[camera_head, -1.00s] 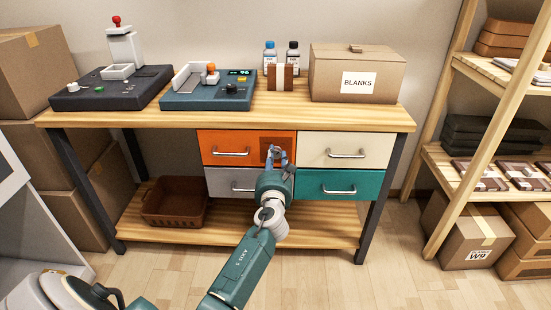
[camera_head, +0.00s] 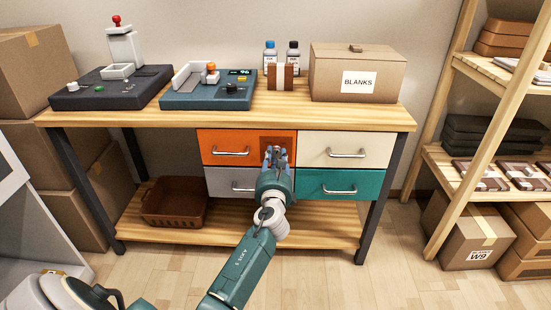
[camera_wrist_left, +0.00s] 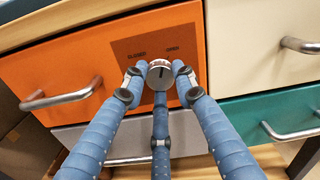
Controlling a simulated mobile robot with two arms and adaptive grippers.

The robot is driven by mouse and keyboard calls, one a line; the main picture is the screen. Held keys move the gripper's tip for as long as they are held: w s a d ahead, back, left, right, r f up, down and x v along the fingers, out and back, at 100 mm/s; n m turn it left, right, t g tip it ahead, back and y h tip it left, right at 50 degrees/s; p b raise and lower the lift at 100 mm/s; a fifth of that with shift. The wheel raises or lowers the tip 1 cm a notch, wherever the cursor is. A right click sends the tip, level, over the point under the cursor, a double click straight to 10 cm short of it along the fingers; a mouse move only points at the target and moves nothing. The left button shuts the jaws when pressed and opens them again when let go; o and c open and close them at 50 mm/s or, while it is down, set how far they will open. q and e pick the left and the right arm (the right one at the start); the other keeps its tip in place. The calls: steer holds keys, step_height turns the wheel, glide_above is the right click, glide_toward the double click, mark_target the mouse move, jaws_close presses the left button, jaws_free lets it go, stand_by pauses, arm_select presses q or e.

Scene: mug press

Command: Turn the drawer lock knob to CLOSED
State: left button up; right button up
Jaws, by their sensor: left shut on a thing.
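The drawer lock knob (camera_wrist_left: 161,75) is a small round metal knob on a dark square panel (camera_wrist_left: 135,42) on the orange drawer (camera_wrist_left: 60,65). The panel bears a CLOSED label on the left and an OPEN label on the right. My left gripper (camera_head: 275,153) is at the knob, its blue fingers shut around it, two above and one below in the left wrist view. The knob face shows a dark mark, but I cannot tell which label it points to. In the head view the fingers hide the knob. My right gripper is not in view.
A cream drawer (camera_head: 345,150), a grey drawer (camera_head: 222,181) and a teal drawer (camera_head: 325,186) adjoin the orange one, each with a protruding bar handle. The wooden tabletop (camera_head: 270,112) overhangs above. A brown basket (camera_head: 172,203) sits on the lower shelf.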

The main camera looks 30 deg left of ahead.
arm_select(q)
steer(key=shift+f+n, duration=0.25)
steer(key=shift+n, duration=0.25)
steer(key=n+b, duration=0.1)
steer(key=n, duration=0.1)
steer(key=shift+n, duration=0.4)
steer(key=n+b, duration=0.1)
steer(key=n, duration=0.2)
steer(key=shift+d+n, duration=0.1)
steer(key=shift+n, duration=0.2)
steer(key=n, duration=0.3)
steer(key=shift+r+n+b, duration=0.1)
steer(key=shift+n+b, duration=0.2)
steer(key=shift+b, duration=0.1)
steer(key=shift+n, duration=0.6)
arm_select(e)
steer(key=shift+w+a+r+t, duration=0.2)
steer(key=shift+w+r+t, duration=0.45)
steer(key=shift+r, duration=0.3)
arm_select(q)
steer(key=shift+r, duration=0.1)
steer(key=o, duration=1.2)
steer(key=shift+w+d, duration=0.1)
steer(key=shift+c, duration=0.2)
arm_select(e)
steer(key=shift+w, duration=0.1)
